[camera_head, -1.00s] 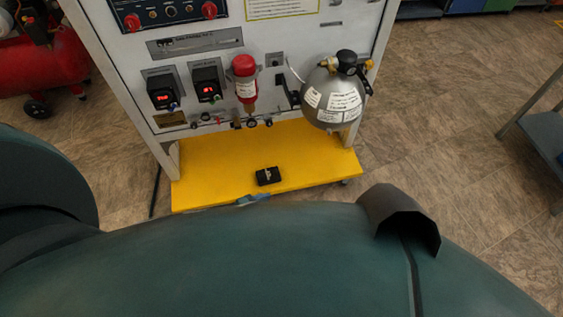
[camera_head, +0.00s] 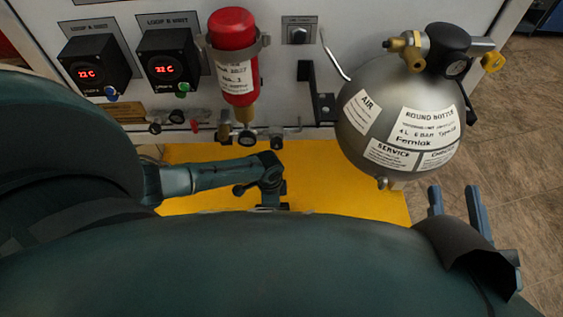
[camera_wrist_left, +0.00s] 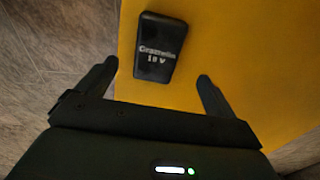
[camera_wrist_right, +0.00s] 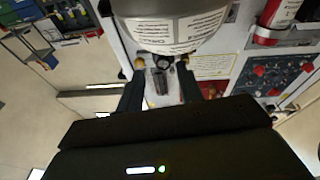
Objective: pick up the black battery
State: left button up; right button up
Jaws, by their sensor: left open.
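The black battery (camera_wrist_left: 160,48) lies on the yellow platform (camera_wrist_left: 255,60) in the left wrist view, with white lettering on its top face. In the head view my left arm and gripper cover the place where it lay. My left gripper (camera_wrist_left: 158,70) is open, its fingers on either side of the battery's near end, with nothing between them that I can see gripped. In the head view the left gripper (camera_head: 270,196) is over the platform, partly hidden. My right gripper (camera_head: 455,192) is open and empty at the right, below the round bottle.
The grey round bottle (camera_head: 402,115) hangs on the panel at the right, above the platform. A red cylinder (camera_head: 234,60) and two displays (camera_head: 168,68) are on the panel. The platform's left edge is close to the left gripper in its wrist view.

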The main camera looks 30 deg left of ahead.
pick_arm(q)
notch_tip(320, 180, down, 2)
jog(key=shift+s+f+b, duration=0.1)
jog(key=shift+b, duration=0.45)
jog(key=shift+f, duration=0.35)
jog(key=f+b, duration=0.3)
jog(key=f, duration=0.1)
jog(key=shift+s+d+b, duration=0.1)
jog(key=shift+d+b, duration=0.1)
jog(key=shift+b, duration=0.15)
jog(key=shift+f, duration=0.25)
jog(key=c, duration=1.3)
pick_arm(e)
jog(key=shift+w+d+r+n+t+y, duration=0.15)
jog(key=shift+r+n+t+y, duration=0.2)
jog(key=shift+r+n+y, duration=0.4)
jog(key=shift+w+a+r+n+t+y, duration=0.1)
jog(key=shift+w+r+n+t+y, duration=0.1)
jog(key=shift+r+n+t+y, duration=0.5)
jog(key=shift+w+d+r+n+t+y, duration=0.15)
jog(key=shift+r+n+y, duration=0.4)
jog(key=shift+r, duration=0.5)
